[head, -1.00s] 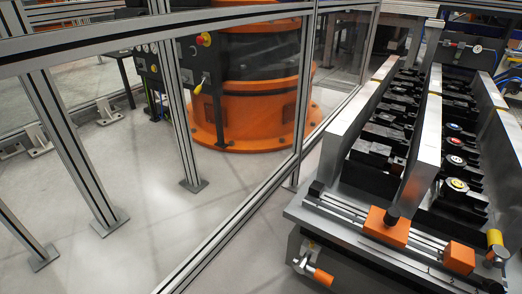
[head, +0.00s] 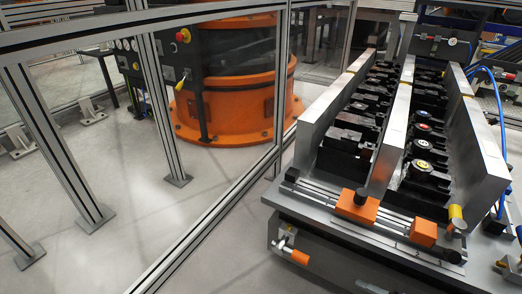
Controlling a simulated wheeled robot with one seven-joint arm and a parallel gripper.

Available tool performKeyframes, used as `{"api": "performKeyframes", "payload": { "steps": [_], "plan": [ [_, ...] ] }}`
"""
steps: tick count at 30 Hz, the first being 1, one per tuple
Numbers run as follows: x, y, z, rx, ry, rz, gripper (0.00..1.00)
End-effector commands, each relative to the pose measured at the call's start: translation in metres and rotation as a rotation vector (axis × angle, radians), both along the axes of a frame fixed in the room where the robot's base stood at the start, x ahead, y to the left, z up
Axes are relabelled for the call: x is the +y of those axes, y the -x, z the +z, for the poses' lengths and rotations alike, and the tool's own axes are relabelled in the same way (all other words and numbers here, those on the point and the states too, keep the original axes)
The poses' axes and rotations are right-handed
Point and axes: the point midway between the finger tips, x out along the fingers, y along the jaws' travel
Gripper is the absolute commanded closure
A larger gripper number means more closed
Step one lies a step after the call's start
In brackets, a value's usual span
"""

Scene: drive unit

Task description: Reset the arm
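My arm and my gripper do not show in the head view, so I cannot see the arm's pose or whether the gripper holds anything. The large fixture (head: 397,128) of the drive unit stands at the right, with long metal walls and two rows of black parts between them. Orange blocks (head: 357,206) sit on the rail along its front edge. A yellow-capped cylinder (head: 456,217) stands at its front right corner.
A metal-framed fence (head: 215,210) with clear panels crosses from the lower middle to the upper right. Behind it stands a round orange base (head: 235,108). An orange-handled clamp (head: 299,257) juts out at the fixture's front left. Grey floor (head: 140,215) shows at the left.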

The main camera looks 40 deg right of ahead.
Motion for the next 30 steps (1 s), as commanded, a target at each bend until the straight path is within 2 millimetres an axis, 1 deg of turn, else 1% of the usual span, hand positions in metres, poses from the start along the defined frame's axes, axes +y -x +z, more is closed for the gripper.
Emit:
{"api": "performKeyframes", "payload": {
  "steps": [3, 5, 8, 9, 11, 12, 14, 15, 17, 18, 20, 21, 23, 24, 26, 27, 29, 30],
  "plan": [
    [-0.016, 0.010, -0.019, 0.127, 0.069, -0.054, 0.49],
    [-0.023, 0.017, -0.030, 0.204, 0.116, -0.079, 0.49],
    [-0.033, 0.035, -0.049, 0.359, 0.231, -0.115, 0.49],
    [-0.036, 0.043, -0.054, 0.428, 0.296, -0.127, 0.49],
    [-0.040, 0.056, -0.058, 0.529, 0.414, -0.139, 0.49],
    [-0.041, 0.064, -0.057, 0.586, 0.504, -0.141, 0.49],
    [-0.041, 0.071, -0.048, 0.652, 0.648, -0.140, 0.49],
    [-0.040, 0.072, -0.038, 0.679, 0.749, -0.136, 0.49],
    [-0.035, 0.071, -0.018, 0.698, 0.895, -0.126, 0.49],
    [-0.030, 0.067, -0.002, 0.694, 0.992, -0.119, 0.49],
    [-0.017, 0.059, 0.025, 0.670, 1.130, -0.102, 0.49],
    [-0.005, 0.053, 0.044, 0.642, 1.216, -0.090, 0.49],
    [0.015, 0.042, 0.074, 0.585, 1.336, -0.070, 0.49],
    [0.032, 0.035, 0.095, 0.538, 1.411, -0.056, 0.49],
    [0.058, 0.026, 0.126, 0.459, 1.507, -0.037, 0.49],
    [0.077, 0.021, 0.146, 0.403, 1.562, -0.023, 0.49],
    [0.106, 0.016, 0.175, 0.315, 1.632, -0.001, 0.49],
    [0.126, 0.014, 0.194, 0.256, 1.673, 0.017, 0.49]
  ]
}}
